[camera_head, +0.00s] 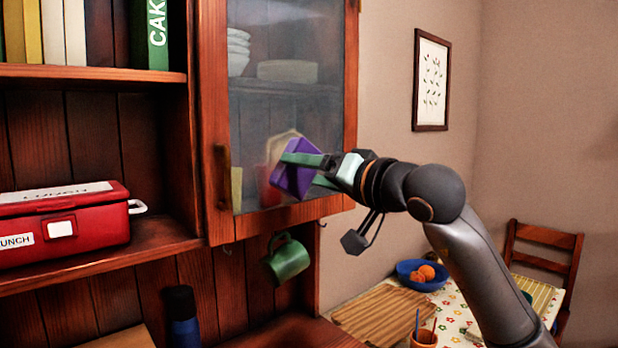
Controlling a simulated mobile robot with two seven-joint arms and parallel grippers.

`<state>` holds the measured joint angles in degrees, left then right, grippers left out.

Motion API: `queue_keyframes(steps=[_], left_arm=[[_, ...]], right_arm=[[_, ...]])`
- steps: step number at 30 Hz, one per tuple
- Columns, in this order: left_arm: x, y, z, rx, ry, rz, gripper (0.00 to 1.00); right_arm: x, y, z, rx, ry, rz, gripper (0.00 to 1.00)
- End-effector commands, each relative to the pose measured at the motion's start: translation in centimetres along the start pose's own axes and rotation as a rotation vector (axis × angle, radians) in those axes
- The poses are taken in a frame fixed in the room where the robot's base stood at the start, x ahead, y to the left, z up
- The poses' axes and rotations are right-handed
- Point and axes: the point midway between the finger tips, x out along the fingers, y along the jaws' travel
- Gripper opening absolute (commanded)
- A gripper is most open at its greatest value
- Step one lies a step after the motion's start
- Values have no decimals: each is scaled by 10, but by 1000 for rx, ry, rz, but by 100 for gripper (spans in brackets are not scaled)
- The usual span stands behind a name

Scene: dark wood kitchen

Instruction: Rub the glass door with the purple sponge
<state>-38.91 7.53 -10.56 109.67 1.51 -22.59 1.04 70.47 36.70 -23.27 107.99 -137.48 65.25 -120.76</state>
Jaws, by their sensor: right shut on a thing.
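The purple sponge (293,181) is in my right gripper (310,171), whose green fingers are shut on it. My right arm reaches in from the lower right. The sponge is in front of the lower middle of the glass door (288,100), very close to the pane; I cannot tell whether it touches. The glass door has a wooden frame and a handle on its left side, and looks closed. The glass looks hazy, and white bowls and plates show behind it. The sponge and gripper hide part of the lower glass. My left gripper is not in view.
A green mug (289,258) hangs on a hook below the cabinet. A red lunch box (62,226) sits on the left shelf, with books (157,35) above. A blue bowl of oranges (421,274) and a wooden board (382,312) are at lower right, near a chair (545,250).

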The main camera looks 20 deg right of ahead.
Motion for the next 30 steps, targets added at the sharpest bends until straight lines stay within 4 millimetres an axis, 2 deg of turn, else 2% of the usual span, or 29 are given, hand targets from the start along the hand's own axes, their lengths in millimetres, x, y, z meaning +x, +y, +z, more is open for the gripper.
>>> queue_keyframes(steps=[5,18,30], left_arm=[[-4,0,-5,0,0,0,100],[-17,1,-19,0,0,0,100],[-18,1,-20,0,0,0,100]], right_arm=[[10,-2,-4,2,4,-2,22],[52,-2,-2,2,1,-1,22],[59,0,-1,-1,1,0,22]])
